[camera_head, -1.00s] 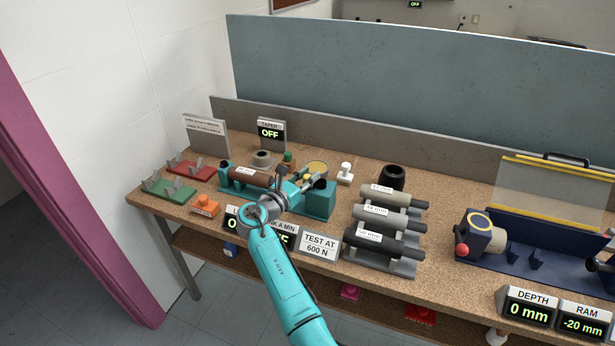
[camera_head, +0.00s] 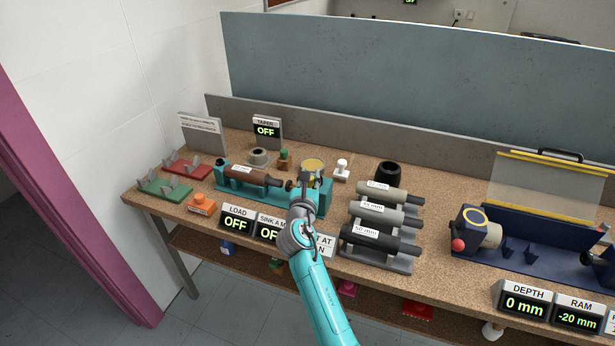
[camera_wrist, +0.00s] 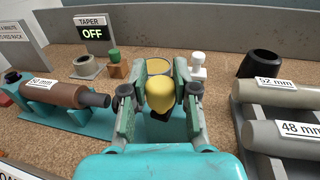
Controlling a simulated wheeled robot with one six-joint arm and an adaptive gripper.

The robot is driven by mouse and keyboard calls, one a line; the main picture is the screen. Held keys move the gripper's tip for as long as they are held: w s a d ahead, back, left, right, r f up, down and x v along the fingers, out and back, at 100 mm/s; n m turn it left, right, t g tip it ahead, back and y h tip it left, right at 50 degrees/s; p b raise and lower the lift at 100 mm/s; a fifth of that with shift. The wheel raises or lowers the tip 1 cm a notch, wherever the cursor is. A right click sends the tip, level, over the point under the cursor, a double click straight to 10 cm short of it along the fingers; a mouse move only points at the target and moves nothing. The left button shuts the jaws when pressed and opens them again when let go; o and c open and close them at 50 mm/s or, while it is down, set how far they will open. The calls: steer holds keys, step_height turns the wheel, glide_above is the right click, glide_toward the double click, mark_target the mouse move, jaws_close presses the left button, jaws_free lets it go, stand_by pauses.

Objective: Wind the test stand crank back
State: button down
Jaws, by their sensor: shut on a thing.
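The teal test stand (camera_head: 262,199) sits on the bench with a brown cylinder (camera_head: 252,176) lying in its left part. In the wrist view the brown cylinder (camera_wrist: 68,92) has a dark end facing the gripper. The crank's yellow knob (camera_wrist: 160,97) is between my gripper's (camera_wrist: 160,84) two green-grey fingers, which are shut on it. A yellow disc (camera_head: 312,165) shows just beyond the fingers. In the head view my gripper (camera_head: 306,184) is over the right end of the stand and hides the knob and most of the crank.
A rack of grey and black cylinders (camera_head: 378,228) stands close on the right. Signs, including LOAD (camera_head: 237,220), line the front edge. A TAPER sign (camera_head: 266,131), a grey ring (camera_head: 259,157) and a white knob (camera_head: 342,170) stand behind. A grey panel (camera_head: 400,150) backs the bench.

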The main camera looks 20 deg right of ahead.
steer(key=shift+s+d+n+t+y, duration=0.15)
steer(key=shift+n+t+y, duration=0.15)
steer(key=shift+n+y, duration=0.35)
steer(key=c, duration=0.9)
jaws_free()
steer(key=shift+o, duration=0.2)
steer(key=v, duration=1.2)
steer(key=shift+f+m, duration=0.1)
steer(key=shift+m, duration=0.15)
